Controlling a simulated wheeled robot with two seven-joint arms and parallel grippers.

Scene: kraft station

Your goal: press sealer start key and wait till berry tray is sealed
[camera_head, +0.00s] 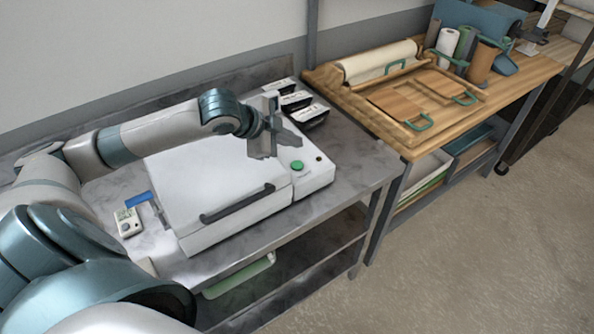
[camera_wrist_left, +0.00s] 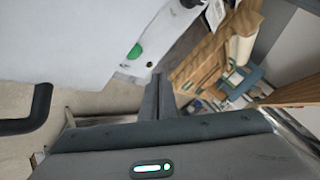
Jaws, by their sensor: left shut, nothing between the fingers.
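The sealer (camera_head: 225,175) is a white box with a closed lid and a dark front handle (camera_head: 238,203) on the grey metal table. Its green start key (camera_head: 297,166) is on the panel at the right; the key also shows in the left wrist view (camera_wrist_left: 135,51). My left gripper (camera_head: 266,152) is shut and empty, above the sealer's right part, just left of and behind the key in the head view. In the wrist view its fingers (camera_wrist_left: 157,84) are together and apart from the key. No berry tray is visible; the closed lid hides the sealer's inside. My right gripper is out of view.
Black-topped containers (camera_head: 297,101) stand behind the sealer panel. A small white device (camera_head: 128,222) and a blue item (camera_head: 138,199) lie left of the sealer. A wooden bench (camera_head: 445,100) with a paper roll and boards stands to the right. A green tray (camera_head: 240,277) is on the lower shelf.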

